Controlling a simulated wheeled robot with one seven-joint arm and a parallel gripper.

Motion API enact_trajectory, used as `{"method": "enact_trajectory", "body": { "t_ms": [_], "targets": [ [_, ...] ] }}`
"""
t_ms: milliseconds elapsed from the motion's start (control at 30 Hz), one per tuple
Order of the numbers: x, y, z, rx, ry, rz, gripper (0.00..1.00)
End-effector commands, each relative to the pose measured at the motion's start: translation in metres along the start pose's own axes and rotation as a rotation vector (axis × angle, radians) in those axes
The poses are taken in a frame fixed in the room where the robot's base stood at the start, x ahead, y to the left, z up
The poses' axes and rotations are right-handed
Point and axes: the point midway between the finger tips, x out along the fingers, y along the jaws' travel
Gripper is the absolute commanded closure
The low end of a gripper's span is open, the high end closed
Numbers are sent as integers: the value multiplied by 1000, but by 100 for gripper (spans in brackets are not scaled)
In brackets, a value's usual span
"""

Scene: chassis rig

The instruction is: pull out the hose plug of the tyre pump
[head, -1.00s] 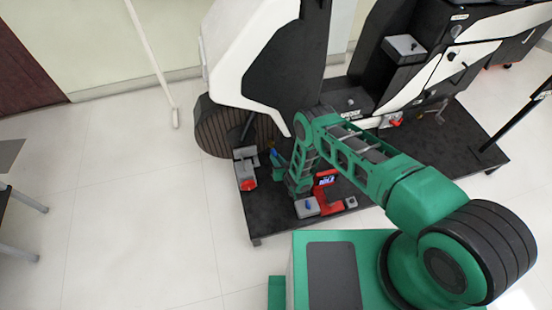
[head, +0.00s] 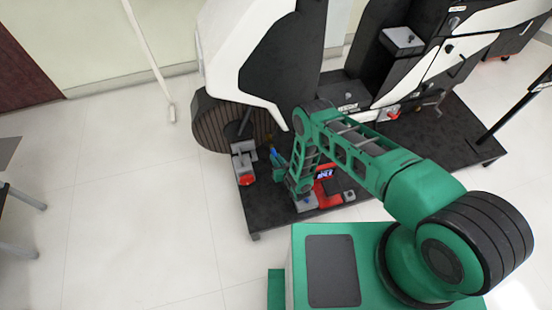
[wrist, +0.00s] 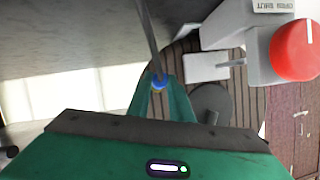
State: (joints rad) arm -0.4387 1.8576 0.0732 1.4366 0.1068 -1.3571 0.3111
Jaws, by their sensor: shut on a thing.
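A thin grey rod or hose (wrist: 148,35) runs from the blue piece up out of the wrist view. The far end of this rod or hose cannot be made out. My arm hides part of the red unit.
A grey box with a red knob (wrist: 295,50) stands close at the right in the wrist view; in the head view the red knob (head: 248,179) is left of my gripper. A striped round drum (head: 212,125) is behind. Floor at left (head: 140,200) is clear.

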Motion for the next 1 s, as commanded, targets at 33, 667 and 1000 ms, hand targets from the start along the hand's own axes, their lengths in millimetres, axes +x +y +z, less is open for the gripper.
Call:
{"method": "enact_trajectory", "body": {
  "t_ms": [33, 667, 1000],
  "targets": [
    [-1, 0, 0, 0, 0, 0, 100],
    [-16, 0, 10, 1, -1, 0, 100],
    [-36, 0, 22, 1, -1, 0, 100]
  ]
}}
